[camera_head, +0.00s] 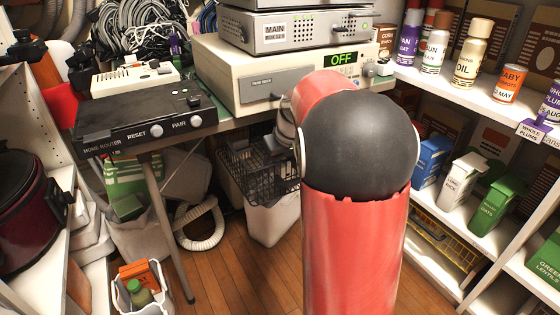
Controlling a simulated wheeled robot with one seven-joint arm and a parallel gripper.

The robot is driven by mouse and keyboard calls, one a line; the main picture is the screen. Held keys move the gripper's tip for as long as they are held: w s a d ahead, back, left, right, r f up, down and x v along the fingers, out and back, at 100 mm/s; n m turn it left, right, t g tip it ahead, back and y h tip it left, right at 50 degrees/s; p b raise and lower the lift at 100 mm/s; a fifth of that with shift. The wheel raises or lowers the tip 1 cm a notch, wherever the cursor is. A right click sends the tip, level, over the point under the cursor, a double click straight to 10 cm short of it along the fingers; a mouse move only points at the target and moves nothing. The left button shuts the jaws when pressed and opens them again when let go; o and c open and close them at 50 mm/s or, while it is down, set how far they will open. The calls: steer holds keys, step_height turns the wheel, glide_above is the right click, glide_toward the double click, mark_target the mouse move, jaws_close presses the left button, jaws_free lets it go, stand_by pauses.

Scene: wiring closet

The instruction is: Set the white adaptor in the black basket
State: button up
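A black wire basket (262,186) is under the desk in the head view, just left of my arm, above a white bin. My arm hides its right side, and I cannot make out what is in it. An off-white boxy device (135,79) lies on the desk at the back left, behind the black router; it may be the white adaptor, but I cannot tell for sure. My red arm with its dark joint fills the middle right.
A black home router (146,121) sits at the desk's front left corner. A beige unit with an OFF display (275,76) fills the desk's middle. Shelves of cans and boxes (478,100) stand at right. A dark red cooker (24,190) is at left. Some wooden floor (232,275) is clear.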

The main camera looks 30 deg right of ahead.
steer(key=shift+s+r, duration=0.1)
steer(key=shift+r, duration=0.5)
steer(key=p+v, duration=0.2)
steer(key=v, duration=0.9)
steer(key=s+a, duration=0.5)
steer(key=shift+s+a+r, duration=0.15)
steer(key=shift+a+r, duration=0.1)
steer(key=shift+r, duration=0.1)
steer(key=s+a+f, duration=0.3)
steer(key=s+a, duration=0.2)
steer(key=s, duration=0.3)
steer(key=s+a+f+t, duration=0.1)
steer(key=s+a+f, duration=0.2)
steer(key=s, duration=0.6)
steer(key=shift+a+f, duration=0.35)
steer(key=shift+a, duration=0.8)
